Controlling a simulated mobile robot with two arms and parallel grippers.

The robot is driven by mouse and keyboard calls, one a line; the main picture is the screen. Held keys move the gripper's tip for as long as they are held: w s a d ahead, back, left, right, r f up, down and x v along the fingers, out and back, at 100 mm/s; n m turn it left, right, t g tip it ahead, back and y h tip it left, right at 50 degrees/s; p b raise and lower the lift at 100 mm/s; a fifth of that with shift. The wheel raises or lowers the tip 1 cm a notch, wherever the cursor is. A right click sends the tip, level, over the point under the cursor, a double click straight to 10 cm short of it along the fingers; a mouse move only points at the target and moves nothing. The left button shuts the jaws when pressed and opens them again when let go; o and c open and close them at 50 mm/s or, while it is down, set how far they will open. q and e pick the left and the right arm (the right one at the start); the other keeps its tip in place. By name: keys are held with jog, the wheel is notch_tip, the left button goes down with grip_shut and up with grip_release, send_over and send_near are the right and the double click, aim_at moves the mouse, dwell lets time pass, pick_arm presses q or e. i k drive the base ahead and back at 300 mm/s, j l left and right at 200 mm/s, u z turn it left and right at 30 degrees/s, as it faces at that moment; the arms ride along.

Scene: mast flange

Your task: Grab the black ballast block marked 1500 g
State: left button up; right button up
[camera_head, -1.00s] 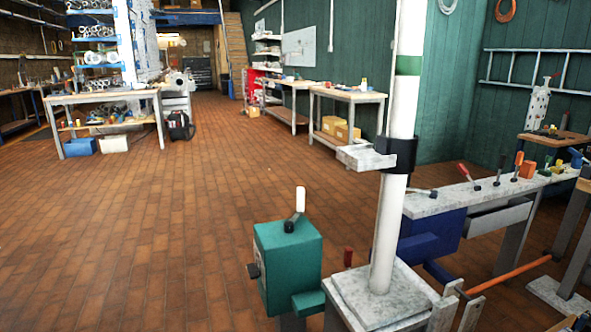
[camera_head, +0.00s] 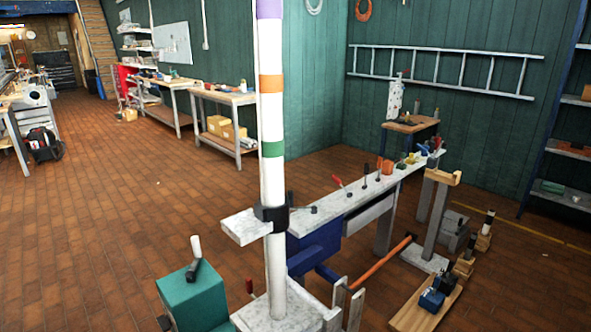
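No mark reading 1500 g is legible in the head view, so I cannot tell which object is the ballast block. Small dark objects stand on the floor at the lower right: a dark blue and black piece (camera_head: 431,300) on a wooden board (camera_head: 410,319), a dark piece with a wooden base (camera_head: 464,263) and a black-and-white piece (camera_head: 486,232) behind it. A grey block (camera_head: 453,229) stands near them. Neither of my grippers is in view.
A white mast (camera_head: 272,190) with coloured bands rises from a pale base at the front, a green box (camera_head: 193,298) beside it. A long bench (camera_head: 335,204) with tools runs behind. An orange bar (camera_head: 383,262) crosses low. Brick floor at left (camera_head: 110,230) is open.

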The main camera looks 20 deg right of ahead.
aim_at(448, 283)
jog(key=z, duration=1.85)
jog(key=i+l+z, duration=0.15)
jog(key=i+z, duration=0.3)
jog(key=i, duration=0.35)
jog(key=i+z, duration=0.1)
jog(key=i, duration=2)
jog(key=i+l+u, duration=0.1)
jog(key=i+u, duration=0.3)
jog(key=i, duration=0.2)
jog(key=i+l+u, duration=0.45)
jog(key=i, duration=0.15)
jog(key=i+l+u, duration=0.4)
jog(key=i, duration=0.15)
